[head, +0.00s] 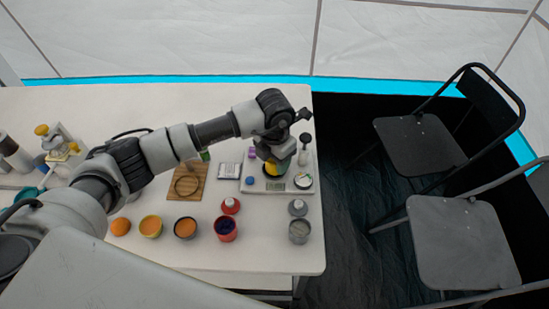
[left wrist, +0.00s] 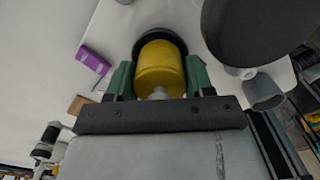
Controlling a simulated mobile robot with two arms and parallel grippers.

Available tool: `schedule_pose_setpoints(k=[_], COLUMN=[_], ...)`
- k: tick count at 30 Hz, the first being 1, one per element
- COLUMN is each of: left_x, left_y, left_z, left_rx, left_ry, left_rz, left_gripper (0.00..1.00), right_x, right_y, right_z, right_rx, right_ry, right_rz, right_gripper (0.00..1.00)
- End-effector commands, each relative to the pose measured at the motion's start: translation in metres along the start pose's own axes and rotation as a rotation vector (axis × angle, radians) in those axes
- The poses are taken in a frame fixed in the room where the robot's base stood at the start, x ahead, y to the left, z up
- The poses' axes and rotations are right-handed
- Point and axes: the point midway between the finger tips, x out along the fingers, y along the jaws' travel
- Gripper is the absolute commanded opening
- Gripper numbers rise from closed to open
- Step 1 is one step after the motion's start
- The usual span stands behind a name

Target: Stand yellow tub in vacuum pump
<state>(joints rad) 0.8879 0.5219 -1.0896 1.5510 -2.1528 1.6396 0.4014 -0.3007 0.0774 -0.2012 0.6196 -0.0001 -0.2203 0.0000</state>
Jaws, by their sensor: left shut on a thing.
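My left gripper (head: 271,152) points down over a pale flat unit with a small display (head: 278,187), near the table's right end. It is shut on the yellow tub (left wrist: 161,68), which sits between the green fingers in the left wrist view. The tub also shows low under the gripper in the head view (head: 271,168). A dark round rim (left wrist: 160,36) lies just beyond the tub's far end; I cannot tell whether the tub is inside it or above it. The pale unit may be the vacuum pump, but I cannot be sure. My right gripper is not in view.
Beside the unit are a wooden board (head: 187,181), a white-grey box (head: 229,171) and a blue knob (head: 249,180). Along the front stand a red cup (head: 225,229), a grey cup (head: 299,231) and orange-filled bowls (head: 150,226). Black chairs (head: 418,145) stand to the right.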

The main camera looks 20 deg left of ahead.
Motion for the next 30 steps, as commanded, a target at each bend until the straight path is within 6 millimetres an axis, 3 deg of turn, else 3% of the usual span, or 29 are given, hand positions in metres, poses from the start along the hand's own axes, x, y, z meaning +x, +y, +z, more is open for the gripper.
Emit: schedule_pose_setpoints(k=[20, 21, 23, 30], left_x=[0.012, 0.012, 0.011, 0.012], left_y=[0.000, 0.000, 0.000, 0.000], left_z=[0.000, 0.000, 0.000, 0.000], left_rx=[0.000, 0.000, 0.000, 0.000], left_ry=[0.000, -0.001, -0.001, 0.001], left_rz=[0.000, 0.000, 0.000, 0.000], left_gripper=[0.39, 0.54, 0.63, 0.63], right_x=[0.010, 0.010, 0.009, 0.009], right_y=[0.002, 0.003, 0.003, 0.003], right_z=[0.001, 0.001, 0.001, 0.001], right_rx=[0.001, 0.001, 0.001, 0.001], right_ry=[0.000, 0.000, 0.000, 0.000], right_rz=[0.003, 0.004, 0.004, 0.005], right_gripper=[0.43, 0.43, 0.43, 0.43])
